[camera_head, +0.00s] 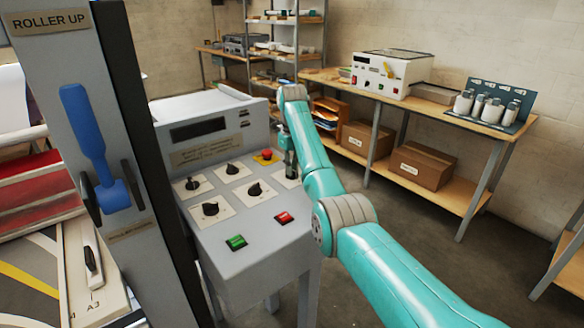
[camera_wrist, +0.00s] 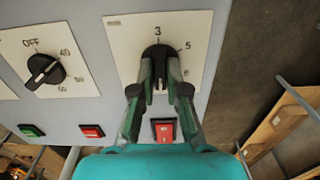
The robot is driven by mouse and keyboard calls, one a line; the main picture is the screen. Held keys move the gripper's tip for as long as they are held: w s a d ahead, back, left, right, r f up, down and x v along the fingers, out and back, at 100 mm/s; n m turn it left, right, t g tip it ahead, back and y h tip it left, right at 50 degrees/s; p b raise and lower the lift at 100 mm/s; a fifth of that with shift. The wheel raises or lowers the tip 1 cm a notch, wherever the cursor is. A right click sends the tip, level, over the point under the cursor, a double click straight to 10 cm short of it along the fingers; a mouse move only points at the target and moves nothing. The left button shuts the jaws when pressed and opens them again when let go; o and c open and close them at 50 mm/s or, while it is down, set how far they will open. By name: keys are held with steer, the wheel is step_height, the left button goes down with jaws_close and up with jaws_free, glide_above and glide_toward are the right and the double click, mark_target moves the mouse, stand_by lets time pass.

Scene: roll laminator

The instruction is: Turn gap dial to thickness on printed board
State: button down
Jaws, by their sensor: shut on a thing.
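In the wrist view my gripper (camera_wrist: 160,82) is shut on a black dial knob (camera_wrist: 157,52) on a white plate (camera_wrist: 124,38). The numbers 3 and 5 show above and to the right of the knob. The fingers hide its lower sides, and I cannot tell surely which number it points to. In the head view my gripper (camera_head: 289,158) is at the right end of the grey control panel (camera_head: 262,212), over a pale dial plate (camera_head: 283,182). A board marked A3 (camera_head: 110,290) lies at lower left; I can read no thickness on it.
Several other black dials (camera_head: 255,189) sit left of my gripper, with a red stop button (camera_head: 266,155) close by. Green (camera_head: 236,242) and red (camera_head: 284,217) buttons line the front. A blue lever (camera_head: 90,135) stands at left. A workbench (camera_head: 440,128) stands behind at right.

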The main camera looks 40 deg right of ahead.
steer(key=c, duration=1.2)
jaws_free()
